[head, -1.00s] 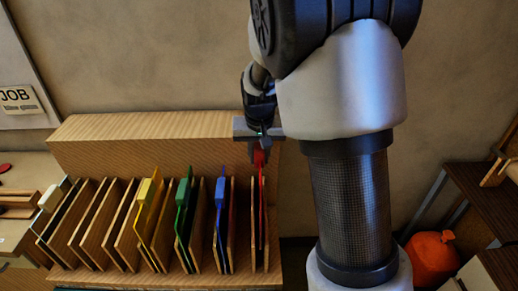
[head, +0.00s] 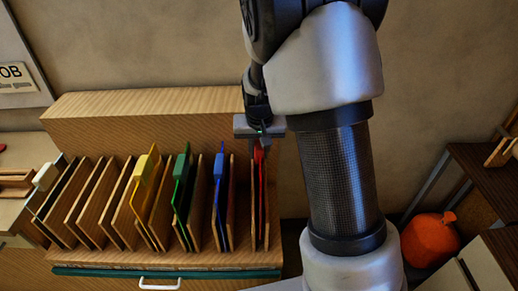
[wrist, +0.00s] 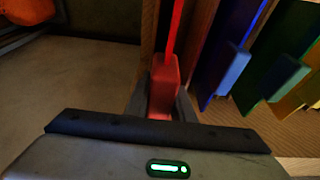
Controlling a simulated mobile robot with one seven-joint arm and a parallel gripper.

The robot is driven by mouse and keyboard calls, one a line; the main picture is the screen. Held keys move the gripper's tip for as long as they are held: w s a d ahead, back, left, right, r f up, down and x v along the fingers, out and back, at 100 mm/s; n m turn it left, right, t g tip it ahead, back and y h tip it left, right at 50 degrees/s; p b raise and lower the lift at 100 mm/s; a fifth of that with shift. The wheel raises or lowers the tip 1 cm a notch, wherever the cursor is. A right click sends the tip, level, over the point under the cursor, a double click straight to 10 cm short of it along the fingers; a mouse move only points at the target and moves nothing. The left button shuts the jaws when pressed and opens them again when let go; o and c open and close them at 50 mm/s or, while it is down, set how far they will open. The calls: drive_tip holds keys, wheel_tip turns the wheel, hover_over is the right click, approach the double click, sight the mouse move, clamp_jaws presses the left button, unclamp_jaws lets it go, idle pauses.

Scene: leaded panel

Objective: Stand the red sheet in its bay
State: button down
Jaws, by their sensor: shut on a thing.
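The red sheet (head: 262,190) stands upright between the dividers at the right end of the wooden rack (head: 150,105). Its lower edge is hidden by the dividers. My gripper (head: 260,146) is above it and shut on the sheet's red grip block. In the wrist view, the red block (wrist: 163,85) sits between my two fingers (wrist: 161,100), and the thin red sheet extends away from it. Whether the sheet touches the bottom of the bay cannot be seen.
A blue sheet (head: 219,190), a green sheet (head: 180,180) and a yellow sheet (head: 142,180) stand in bays to the left. A white-tabbed sheet (head: 45,177) is at the far left. Several middle-left bays are empty.

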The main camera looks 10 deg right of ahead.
sight(260, 147)
wheel_tip(260, 147, down, 8)
drive_tip(key=b, duration=0.6)
drive_tip(key=shift+f, duration=0.1)
idle(0.4)
drive_tip(key=c, duration=1.4)
unclamp_jaws()
drive_tip(key=shift+c, duration=0.2)
drive_tip(key=p+v, duration=0.1)
drive_tip(key=v, duration=1.6)
drive_tip(key=shift+r, duration=0.25)
